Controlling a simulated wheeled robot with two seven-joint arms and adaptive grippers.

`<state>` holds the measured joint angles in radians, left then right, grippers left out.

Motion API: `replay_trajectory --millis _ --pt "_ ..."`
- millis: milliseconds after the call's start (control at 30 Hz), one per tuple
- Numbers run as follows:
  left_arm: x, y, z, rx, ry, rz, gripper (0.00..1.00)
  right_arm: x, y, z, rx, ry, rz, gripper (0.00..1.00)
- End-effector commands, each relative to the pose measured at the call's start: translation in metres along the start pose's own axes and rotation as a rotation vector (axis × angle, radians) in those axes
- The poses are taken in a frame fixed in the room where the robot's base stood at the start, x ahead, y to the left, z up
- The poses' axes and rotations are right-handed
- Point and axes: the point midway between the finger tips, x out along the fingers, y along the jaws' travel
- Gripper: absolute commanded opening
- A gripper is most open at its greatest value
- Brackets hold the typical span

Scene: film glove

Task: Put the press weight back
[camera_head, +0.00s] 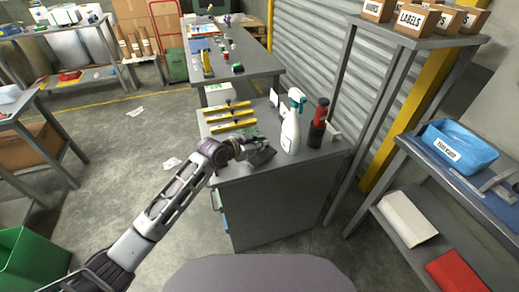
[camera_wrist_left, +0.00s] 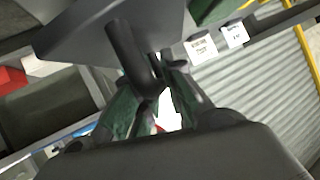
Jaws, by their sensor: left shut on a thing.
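My left gripper (camera_head: 242,148) is above the front of the grey workbench, with its arm coming in from the lower left. It is shut on the press weight (camera_head: 262,156), a dark grey block that sits at the fingertips near the bench's front edge. In the left wrist view, the fingers (camera_wrist_left: 155,100) close around the dark handle of the press weight (camera_wrist_left: 95,32). I cannot tell whether the weight touches the bench top. My right gripper is not in view.
A white spray bottle (camera_head: 290,133) and a red-and-black bottle (camera_head: 318,125) stand just right of the weight. Several yellow bars (camera_head: 230,115) lie behind it. A shelf with a blue bin (camera_head: 460,146) stands at the right. Floor is open at the left.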

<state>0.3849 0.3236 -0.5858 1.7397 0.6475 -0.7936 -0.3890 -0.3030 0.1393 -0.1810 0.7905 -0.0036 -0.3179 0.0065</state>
Motion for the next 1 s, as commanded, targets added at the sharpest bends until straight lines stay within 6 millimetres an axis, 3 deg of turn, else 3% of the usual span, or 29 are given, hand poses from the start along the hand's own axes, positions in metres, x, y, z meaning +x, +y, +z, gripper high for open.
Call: replay_trajectory --millis 233,700,733,867,1000 --pt "0.011 0.004 0.018 0.0 0.003 -0.001 0.0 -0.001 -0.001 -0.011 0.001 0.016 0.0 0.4" --pt "0.012 0.005 0.021 0.0 0.004 -0.001 0.0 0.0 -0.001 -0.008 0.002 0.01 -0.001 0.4" --pt "0.013 0.005 0.023 0.0 0.0 0.0 0.14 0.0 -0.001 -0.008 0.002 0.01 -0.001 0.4" --pt "0.013 0.005 0.023 0.0 0.0 0.0 0.31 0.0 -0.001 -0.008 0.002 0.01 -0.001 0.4" --pt "0.013 0.005 0.023 0.0 0.0 0.0 0.33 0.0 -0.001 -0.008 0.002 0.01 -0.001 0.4"
